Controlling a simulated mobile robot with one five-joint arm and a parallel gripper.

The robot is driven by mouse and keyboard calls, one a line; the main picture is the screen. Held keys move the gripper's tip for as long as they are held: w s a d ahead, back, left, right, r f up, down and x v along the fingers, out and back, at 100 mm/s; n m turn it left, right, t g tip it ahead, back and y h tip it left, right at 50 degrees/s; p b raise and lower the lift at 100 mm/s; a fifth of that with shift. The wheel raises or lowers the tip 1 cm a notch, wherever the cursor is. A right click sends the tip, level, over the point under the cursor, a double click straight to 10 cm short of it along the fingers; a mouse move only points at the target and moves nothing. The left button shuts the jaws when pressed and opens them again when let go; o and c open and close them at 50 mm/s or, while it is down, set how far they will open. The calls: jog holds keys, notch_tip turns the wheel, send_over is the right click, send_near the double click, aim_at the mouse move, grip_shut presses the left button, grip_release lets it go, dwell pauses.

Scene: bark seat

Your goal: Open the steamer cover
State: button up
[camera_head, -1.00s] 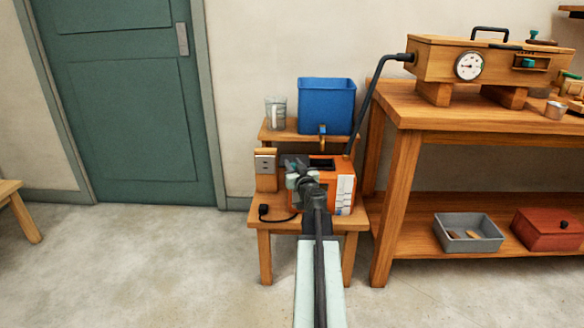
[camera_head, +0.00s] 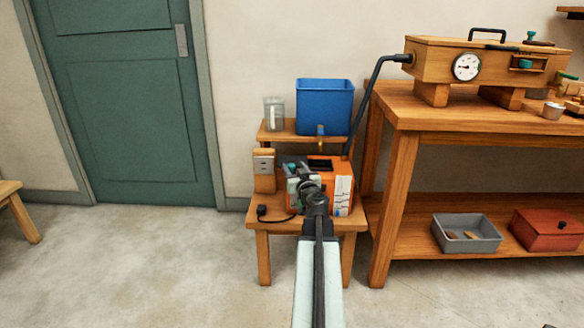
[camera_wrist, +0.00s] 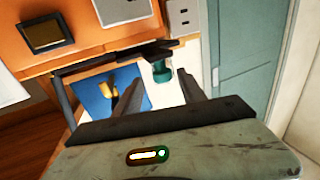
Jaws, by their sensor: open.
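The steamer (camera_head: 342,186) is an orange box with white labels on the small wooden stand, with a dark recess (camera_head: 320,164) on top. My gripper (camera_head: 297,172) is over its left part and hides much of that side. In the wrist view the orange body (camera_wrist: 60,18) fills the upper left. A teal knob (camera_wrist: 162,70) on a dark bar (camera_wrist: 140,52) lies just beyond and between the tips of my open gripper (camera_wrist: 158,82). The knob seems to belong to the cover. I see no clear contact, and the jaws look empty. How far the cover stands open is unclear.
A blue tank (camera_head: 325,100) with a brass tap and a clear jug (camera_head: 274,113) stand on the shelf behind. A socket block (camera_head: 264,172) is left of the steamer. A black hose (camera_head: 370,98) rises right to a wooden box (camera_head: 440,62) on the workbench (camera_head: 400,150).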

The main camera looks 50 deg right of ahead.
jog(key=v, duration=0.5)
jog(key=shift+s+a, duration=0.15)
jog(key=shift+s, duration=0.1)
